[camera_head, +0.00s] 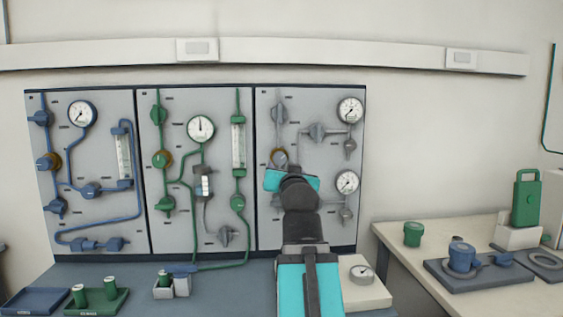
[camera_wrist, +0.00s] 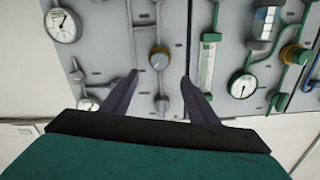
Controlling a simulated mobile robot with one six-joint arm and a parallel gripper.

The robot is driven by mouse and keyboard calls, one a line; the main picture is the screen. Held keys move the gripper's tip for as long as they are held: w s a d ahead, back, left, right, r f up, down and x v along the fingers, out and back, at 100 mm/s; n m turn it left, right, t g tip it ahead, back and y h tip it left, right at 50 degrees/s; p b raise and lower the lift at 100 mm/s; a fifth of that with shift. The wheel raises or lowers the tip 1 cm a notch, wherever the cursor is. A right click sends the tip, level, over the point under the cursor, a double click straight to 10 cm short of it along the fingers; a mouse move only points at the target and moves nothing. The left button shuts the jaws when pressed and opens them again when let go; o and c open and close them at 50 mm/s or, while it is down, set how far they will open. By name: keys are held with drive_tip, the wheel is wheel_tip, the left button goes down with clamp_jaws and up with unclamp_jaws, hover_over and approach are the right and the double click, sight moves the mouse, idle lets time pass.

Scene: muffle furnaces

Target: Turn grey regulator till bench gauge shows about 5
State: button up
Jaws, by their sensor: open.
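The grey regulator (camera_head: 278,156), a round knob with a brass ring, is on the right-hand panel in the head view, just beyond my gripper (camera_head: 284,172), which partly covers it. In the wrist view the regulator (camera_wrist: 159,59) shows between and slightly beyond the fingertips of my gripper (camera_wrist: 158,76). The fingers are apart, with a gap on each side of the knob and nothing held. The bench gauge (camera_head: 362,273) is a small round dial on a pale block at the right of the blue-grey bench. Its reading is too small to tell.
The grey panel has an upper gauge (camera_head: 350,110) and a lower gauge (camera_head: 347,182). The green-piped panel (camera_head: 203,215) and blue-piped panel (camera_head: 80,170) stand to the left. Trays (camera_head: 40,298) lie front left. A side table (camera_head: 395,235) at right holds a green jar (camera_head: 413,233).

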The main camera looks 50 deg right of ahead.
drive_tip(key=shift+d+r, duration=0.1)
drive_tip(key=p, duration=0.9)
approach(281, 160)
drive_tip(key=shift+w+d+r, duration=0.2)
drive_tip(key=shift+w+d, duration=0.1)
drive_tip(key=shift+w, duration=0.3)
drive_tip(key=p+x, duration=0.2)
drive_tip(key=p, duration=0.5)
drive_tip(key=shift+d, duration=0.15)
drive_tip(key=shift+p+x, duration=0.45)
drive_tip(key=shift+x, duration=2.4)
drive_tip(key=shift+f, duration=0.15)
